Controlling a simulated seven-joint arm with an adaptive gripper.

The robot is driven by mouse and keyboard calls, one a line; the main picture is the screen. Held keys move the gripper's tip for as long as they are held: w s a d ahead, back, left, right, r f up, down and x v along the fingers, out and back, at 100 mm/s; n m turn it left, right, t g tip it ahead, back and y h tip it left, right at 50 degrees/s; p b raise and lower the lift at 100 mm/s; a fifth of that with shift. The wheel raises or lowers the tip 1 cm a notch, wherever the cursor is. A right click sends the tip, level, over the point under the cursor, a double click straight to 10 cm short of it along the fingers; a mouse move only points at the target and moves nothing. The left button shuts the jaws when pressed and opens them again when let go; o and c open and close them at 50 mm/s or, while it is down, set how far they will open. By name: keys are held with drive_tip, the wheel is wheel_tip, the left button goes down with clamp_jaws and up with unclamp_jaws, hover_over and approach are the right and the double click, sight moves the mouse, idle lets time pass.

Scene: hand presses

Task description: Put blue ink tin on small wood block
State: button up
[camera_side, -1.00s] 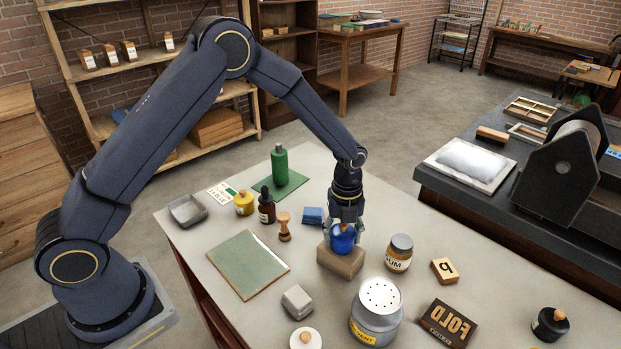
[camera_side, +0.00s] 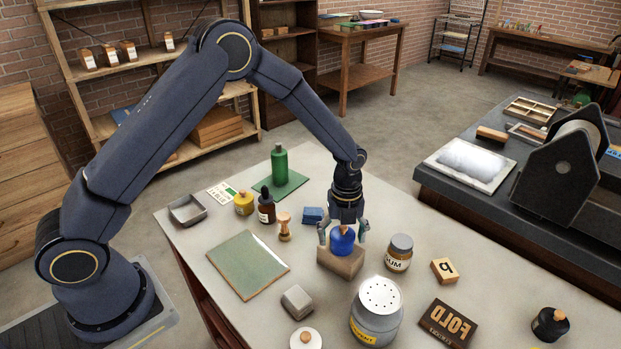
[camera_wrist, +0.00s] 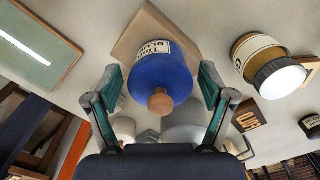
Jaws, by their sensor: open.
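The blue ink tin (camera_side: 342,241) stands upright on the small wood block (camera_side: 341,264). In the wrist view the tin (camera_wrist: 160,82) shows its label and wooden knob, with a corner of the block (camera_wrist: 143,30) behind it. My gripper (camera_side: 343,240) is around the tin, with one finger on each side. In the wrist view my gripper (camera_wrist: 160,80) is open, with a gap between each finger and the tin.
The gum jar (camera_side: 399,253) stands close to the right of the block. A large grey tin with a perforated lid (camera_side: 377,310) is in front. A wooden stamp (camera_side: 285,227) and a blue block (camera_side: 312,215) are to the left and behind. A green mat (camera_side: 247,264) lies left.

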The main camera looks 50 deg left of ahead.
wheel_tip(320, 180, up, 12)
drive_tip(key=shift+f, duration=0.1)
drive_tip(key=s+a+r+n+t, duration=0.3)
drive_tip(key=s+a+r+n, duration=0.2)
drive_tip(key=s+r+n, duration=0.65)
drive_tip(key=s+a+r+n+t, duration=0.1)
drive_tip(key=s+a+n, duration=0.1)
drive_tip(key=s+n, duration=0.4)
drive_tip(key=s+a+r+n+t, duration=0.1)
drive_tip(key=s+r+n, duration=0.1)
drive_tip(key=s+n, duration=0.5)
drive_tip(key=shift+a+r+n+t, duration=0.2)
drive_tip(key=shift+a+n+t, duration=0.15)
drive_tip(key=shift+n, duration=0.3)
